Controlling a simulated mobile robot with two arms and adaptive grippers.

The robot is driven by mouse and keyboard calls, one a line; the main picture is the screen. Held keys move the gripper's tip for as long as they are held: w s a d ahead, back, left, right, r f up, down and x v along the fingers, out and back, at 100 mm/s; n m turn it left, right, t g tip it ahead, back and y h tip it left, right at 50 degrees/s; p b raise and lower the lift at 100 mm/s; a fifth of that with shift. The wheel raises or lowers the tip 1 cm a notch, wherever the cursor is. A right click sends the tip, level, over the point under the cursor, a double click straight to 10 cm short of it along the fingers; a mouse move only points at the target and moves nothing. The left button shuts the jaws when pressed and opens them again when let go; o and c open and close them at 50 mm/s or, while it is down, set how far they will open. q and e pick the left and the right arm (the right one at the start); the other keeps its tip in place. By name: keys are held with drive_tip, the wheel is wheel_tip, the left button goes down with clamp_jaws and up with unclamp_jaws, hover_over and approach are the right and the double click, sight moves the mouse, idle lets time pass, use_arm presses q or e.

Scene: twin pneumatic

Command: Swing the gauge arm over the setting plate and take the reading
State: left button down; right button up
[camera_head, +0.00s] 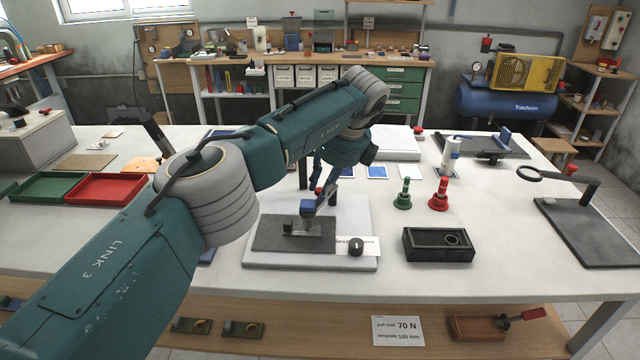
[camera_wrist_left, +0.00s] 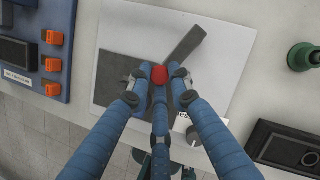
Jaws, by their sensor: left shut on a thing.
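The gauge stand has a white base (camera_head: 262,262) with a flat dark grey plate (camera_head: 270,236) on it. In the left wrist view, a dark bar (camera_wrist_left: 186,44), which looks like the gauge arm, runs from a red knob (camera_wrist_left: 159,74) toward the upper right over the base. My left gripper (camera_head: 320,192) is above the stand. In the left wrist view, its blue fingers (camera_wrist_left: 158,80) are closed around the red knob. The fingers and my arm hide much of the gauge arm, and I cannot see a reading. My right gripper is not in view.
A black knob (camera_head: 356,246) sits at the base's front right. A black box (camera_head: 439,246), a green handled piece (camera_head: 403,195) and a red one (camera_head: 439,195) stand to the right. A magnifier stand (camera_head: 592,225) is at far right; a red tray (camera_head: 105,189) is left.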

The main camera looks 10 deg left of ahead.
use_arm(q)
drive_tip(key=shift+w+r, duration=0.15)
drive_tip(key=shift+r, duration=0.05)
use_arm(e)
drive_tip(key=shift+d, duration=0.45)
use_arm(q)
drive_tip(key=c, duration=1.6)
unclamp_jaws()
drive_tip(key=shift+d, duration=0.1)
drive_tip(key=shift+f, duration=0.1)
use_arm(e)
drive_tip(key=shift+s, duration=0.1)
use_arm(q)
drive_tip(key=v, duration=1.2)
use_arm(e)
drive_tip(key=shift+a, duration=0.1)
